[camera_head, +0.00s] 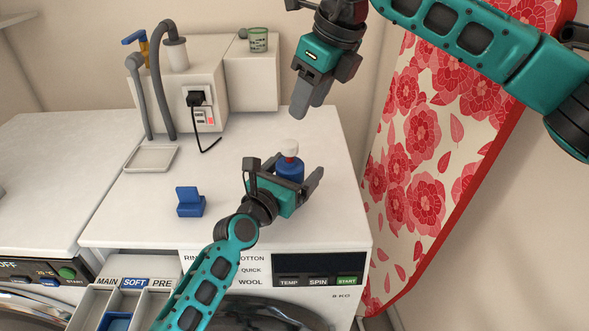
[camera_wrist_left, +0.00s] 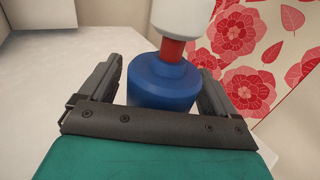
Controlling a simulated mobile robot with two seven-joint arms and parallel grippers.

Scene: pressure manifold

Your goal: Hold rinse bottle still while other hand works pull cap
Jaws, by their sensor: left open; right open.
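The rinse bottle (camera_head: 289,167) is blue with a red neck and a white pull cap (camera_head: 290,147). It stands upright on the white machine top. My left gripper (camera_head: 302,178) is open at the bottle, with its lower body hidden behind the gripper in the head view. In the left wrist view the blue bottle (camera_wrist_left: 162,80) is between the two open fingers, with gaps visible beside it, and the white cap (camera_wrist_left: 185,17) shows above the red neck. My right gripper (camera_head: 303,103) hangs above and behind the bottle, its fingers pointing down, open and empty, apart from the cap.
A blue holder (camera_head: 190,203) sits on the machine top left of my left gripper. A shallow white tray (camera_head: 151,158) and a white box with hoses (camera_head: 195,85) stand further back. A floral ironing board (camera_head: 425,140) leans at the right. An open detergent drawer (camera_head: 97,302) is below.

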